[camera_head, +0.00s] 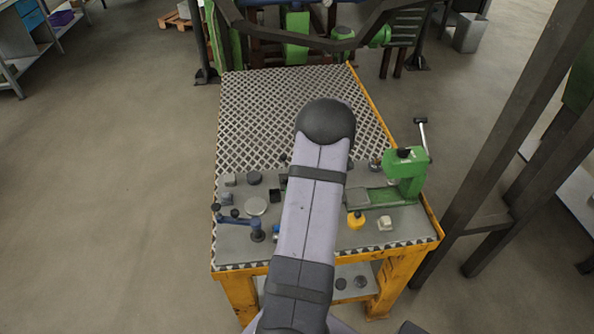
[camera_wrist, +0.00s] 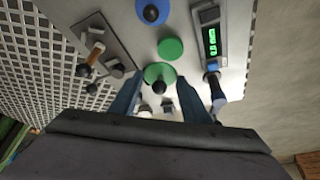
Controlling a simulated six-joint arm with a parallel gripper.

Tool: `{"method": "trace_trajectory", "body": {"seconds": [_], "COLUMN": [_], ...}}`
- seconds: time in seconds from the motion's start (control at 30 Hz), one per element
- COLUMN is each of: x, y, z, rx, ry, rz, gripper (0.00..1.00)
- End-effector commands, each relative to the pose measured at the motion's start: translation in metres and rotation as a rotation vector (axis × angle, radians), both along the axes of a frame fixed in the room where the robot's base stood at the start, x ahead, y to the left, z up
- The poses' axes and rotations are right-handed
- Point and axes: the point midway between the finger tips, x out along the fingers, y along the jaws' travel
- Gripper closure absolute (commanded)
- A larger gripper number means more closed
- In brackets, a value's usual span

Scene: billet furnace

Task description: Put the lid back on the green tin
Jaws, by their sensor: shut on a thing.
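The green lid (camera_wrist: 158,70), a round disc with a black knob, is between the two fingers of my gripper (camera_wrist: 161,80) in the wrist view. My gripper is shut on it, with a finger at either side and the knob towards the camera. The green tin (camera_wrist: 171,47) shows as a plain green circle just beyond the lid, slightly to the right. The lid appears beside the tin in this view; I cannot tell its height above the bench. In the head view my arm hides the gripper, lid and tin.
A blue round lid with a black knob (camera_wrist: 152,12) is beyond the tin. A device with a green display (camera_wrist: 211,42) is at right; a tray with a wooden-handled tool (camera_wrist: 95,50) is at left. A green press (camera_head: 404,176) stands on the bench's right side.

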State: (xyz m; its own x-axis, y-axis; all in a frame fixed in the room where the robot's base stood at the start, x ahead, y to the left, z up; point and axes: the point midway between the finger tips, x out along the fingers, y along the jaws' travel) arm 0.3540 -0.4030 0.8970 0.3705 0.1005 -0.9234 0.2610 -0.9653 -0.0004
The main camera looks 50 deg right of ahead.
Motion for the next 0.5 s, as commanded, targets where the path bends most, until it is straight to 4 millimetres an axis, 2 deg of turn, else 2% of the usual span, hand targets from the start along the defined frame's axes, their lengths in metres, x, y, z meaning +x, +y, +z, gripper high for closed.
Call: {"method": "trace_trajectory", "body": {"seconds": [0.2, 0.5], "x": [-0.0074, -0.0082], "y": [0.0117, 0.0131], "z": [0.0015, -0.0011], "rx": [0.001, 0.000], "ry": [0.001, 0.001], "rz": [0.113, 0.130], "gripper": [0.79, 0.79]}}
